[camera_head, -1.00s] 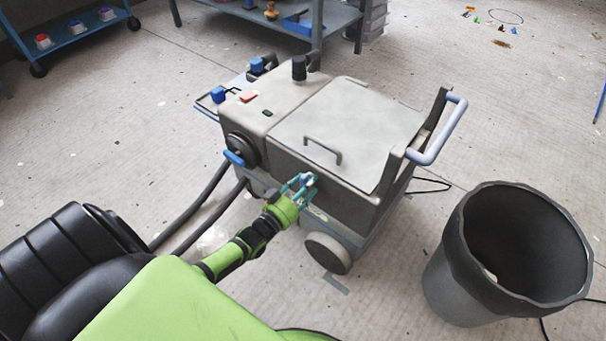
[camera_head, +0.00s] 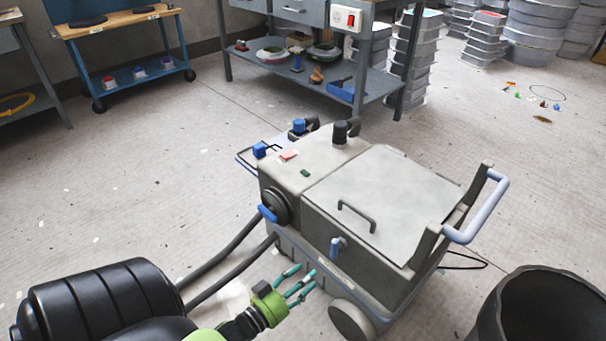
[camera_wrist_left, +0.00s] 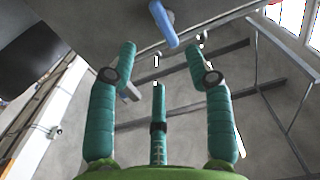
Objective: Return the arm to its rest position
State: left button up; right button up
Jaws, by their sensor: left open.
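My left gripper (camera_head: 300,284) is in front of the grey wheeled machine (camera_head: 335,262), low near its front side and left of its front wheel. Its teal fingers are spread open and hold nothing. In the left wrist view the open fingers (camera_wrist_left: 160,62) show with a blue handle (camera_wrist_left: 163,22) beyond them, apart from them. My green and black left arm comes in from the bottom. My right gripper is not in view.
A dark bin (camera_head: 545,310) stands at the lower right. Two dark hoses (camera_head: 228,258) run from the machine past my arm. A workbench (camera_head: 380,88) and a blue cart (camera_head: 135,60) stand behind.

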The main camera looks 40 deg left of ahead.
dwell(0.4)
